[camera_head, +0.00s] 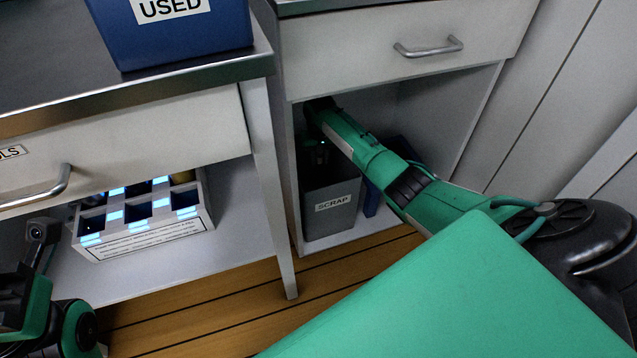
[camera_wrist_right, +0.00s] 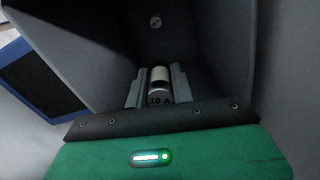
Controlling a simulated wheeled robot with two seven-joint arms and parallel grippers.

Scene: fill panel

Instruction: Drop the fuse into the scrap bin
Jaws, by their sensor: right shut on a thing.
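The grey scrap bin (camera_head: 332,212), labelled SCRAP, stands in the open cupboard under the right-hand drawer. My right gripper (camera_head: 319,152) points down at the bin's mouth. In the right wrist view, its two fingers (camera_wrist_right: 158,88) are shut on the fuse (camera_wrist_right: 160,74), a small cylinder with a pale band, a dark band and printing that ends in "A". The bin's dark inner walls (camera_wrist_right: 205,45) surround the fingers and the fuse. The fuse is not discernible in the head view. Part of my left arm shows at the lower left, but its fingers do not show.
A blue bin (camera_head: 180,42) marked USED stands on the left worktop. A white compartment box (camera_head: 150,240) with lit blue marks is on the shelf below. A blue object (camera_head: 371,197) stands right beside the scrap bin. The drawer front (camera_head: 400,55) hangs above my right arm.

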